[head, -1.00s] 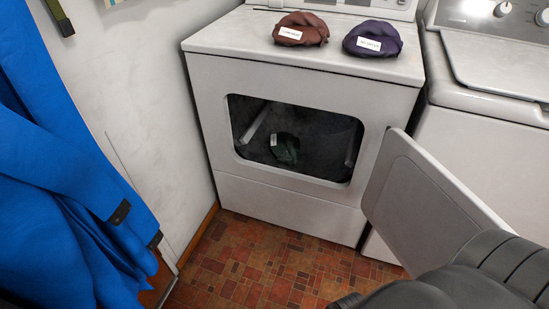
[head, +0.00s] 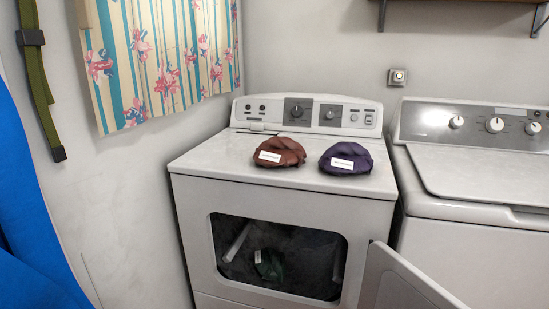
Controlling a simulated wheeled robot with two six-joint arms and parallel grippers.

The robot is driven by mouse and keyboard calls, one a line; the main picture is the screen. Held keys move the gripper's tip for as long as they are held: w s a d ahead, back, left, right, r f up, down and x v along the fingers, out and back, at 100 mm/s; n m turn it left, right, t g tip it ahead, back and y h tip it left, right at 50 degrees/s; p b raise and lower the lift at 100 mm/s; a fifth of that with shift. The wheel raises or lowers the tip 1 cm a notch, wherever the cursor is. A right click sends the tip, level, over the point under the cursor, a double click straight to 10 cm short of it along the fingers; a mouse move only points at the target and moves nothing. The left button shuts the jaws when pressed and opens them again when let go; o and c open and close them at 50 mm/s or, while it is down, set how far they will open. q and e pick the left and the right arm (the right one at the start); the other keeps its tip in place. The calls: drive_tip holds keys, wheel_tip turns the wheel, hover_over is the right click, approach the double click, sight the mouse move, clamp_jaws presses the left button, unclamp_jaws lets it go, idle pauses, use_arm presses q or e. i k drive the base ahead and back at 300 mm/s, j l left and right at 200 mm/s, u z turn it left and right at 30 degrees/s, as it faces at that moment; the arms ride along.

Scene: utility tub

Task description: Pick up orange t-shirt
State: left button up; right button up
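A dark green cloth (head: 269,265) with a label lies inside the dryer drum. Neither of my grippers shows in the head view.
The white dryer (head: 190,232) has its door (head: 405,285) swung open to the right. A white washer (head: 475,185) stands at the right. Blue fabric (head: 30,230) hangs at the left edge. The dryer top is clear around the two bundles.

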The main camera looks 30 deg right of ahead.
sight(276, 150)
drive_tip(key=z, duration=0.3)
drive_tip(key=i+l+z, duration=0.1)
drive_tip(key=i+z, duration=0.55)
drive_tip(key=z, duration=0.2)
drive_tip(key=i+j, duration=0.2)
drive_tip(key=i, duration=0.2)
drive_tip(key=i+j, duration=0.25)
drive_tip(key=k+l+u, duration=0.2)
drive_tip(key=l, duration=0.15)
